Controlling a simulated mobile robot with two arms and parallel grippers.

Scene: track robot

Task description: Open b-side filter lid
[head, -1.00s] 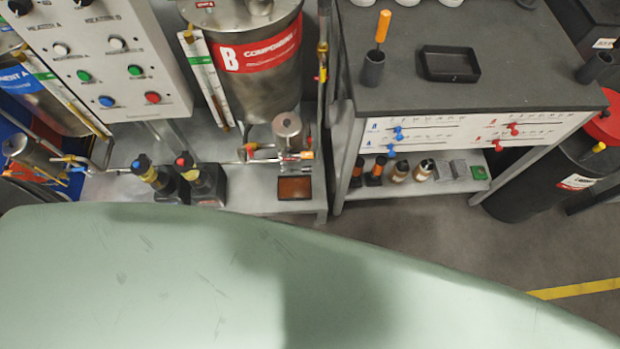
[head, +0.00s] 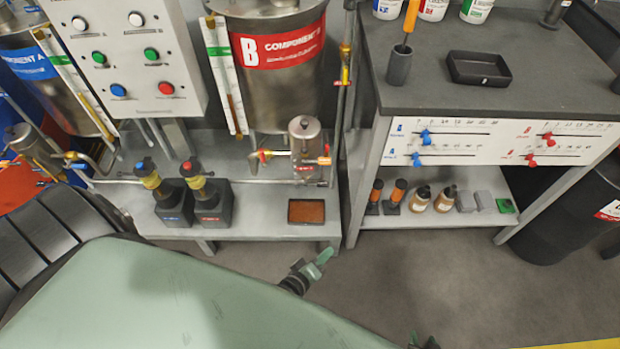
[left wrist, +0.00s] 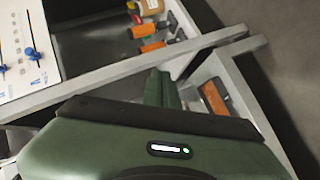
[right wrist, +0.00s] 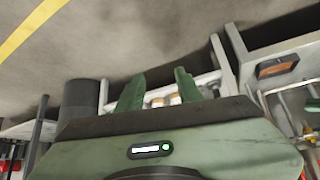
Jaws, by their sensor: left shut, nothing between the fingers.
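The b-side filter (head: 305,155) is a small upright metal cylinder below the large Component B tank (head: 270,85). Its round lid (head: 304,125) sits on top. An orange-handled valve (head: 324,161) is at its right. My left gripper (head: 322,258) is in front of the bench, below the filter in the picture and apart from it. Its green fingers are together and empty, also in the left wrist view (left wrist: 162,80). My right gripper (head: 425,343) barely shows at the bottom edge. In the right wrist view its fingers (right wrist: 159,74) are apart with nothing between them.
A brown-filled tray (head: 306,212) lies on the bench shelf (head: 262,214) below the filter. Two dark pumps (head: 210,203) stand to its left. A dark-topped table (head: 440,95) stands to the right, with bottles on its lower shelf. The floor in front is clear.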

